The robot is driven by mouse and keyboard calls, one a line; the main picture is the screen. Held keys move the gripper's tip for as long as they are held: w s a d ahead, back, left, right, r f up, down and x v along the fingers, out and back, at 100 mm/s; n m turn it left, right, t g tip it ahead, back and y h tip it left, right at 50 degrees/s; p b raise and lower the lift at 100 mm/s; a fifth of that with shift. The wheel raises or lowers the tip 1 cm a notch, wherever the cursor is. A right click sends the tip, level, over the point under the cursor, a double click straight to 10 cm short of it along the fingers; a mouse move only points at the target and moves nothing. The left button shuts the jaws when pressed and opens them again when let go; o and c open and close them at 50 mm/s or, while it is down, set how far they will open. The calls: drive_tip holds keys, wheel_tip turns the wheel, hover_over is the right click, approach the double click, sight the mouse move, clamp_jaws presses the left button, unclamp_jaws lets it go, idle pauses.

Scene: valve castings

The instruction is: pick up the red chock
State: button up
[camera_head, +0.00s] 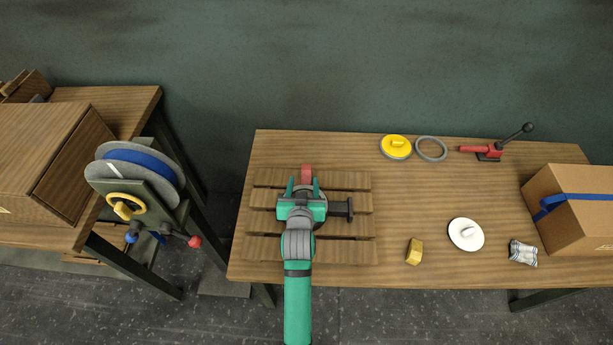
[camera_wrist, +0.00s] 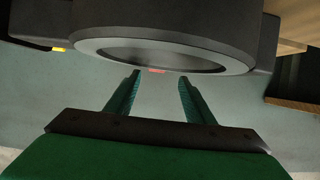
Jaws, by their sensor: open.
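The red chock (camera_head: 306,172) shows as a small red block at the back of the slatted wooden pallet (camera_head: 350,181), just beyond my gripper. In the wrist view only a thin red sliver (camera_wrist: 152,71) of it shows below the rim of a dark casting; the rest is hidden. My gripper (camera_head: 304,184) is over the pallet with its two green fingers apart, pointing toward the chock. In the wrist view nothing is held between the fingers (camera_wrist: 158,78). Whether the fingertips reach the chock's sides I cannot tell.
The dark valve casting (camera_head: 343,208) lies on the pallet, partly hidden under my gripper; its round flange (camera_wrist: 90,44) looms close in the wrist view. A yellow block (camera_head: 414,251), white disc (camera_head: 466,234) and red toggle clamp (camera_head: 485,151) stand to the right.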

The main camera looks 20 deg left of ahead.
sight(306, 173)
drive_tip(key=shift+d+x, duration=0.15)
drive_tip(key=shift+x, duration=1.25)
drive_tip(key=shift+d+x, duration=0.15)
drive_tip(key=shift+x, duration=1.25)
drive_tip(key=shift+f, duration=0.15)
drive_tip(key=shift+c, duration=0.2)
drive_tip(key=c, duration=1.1)
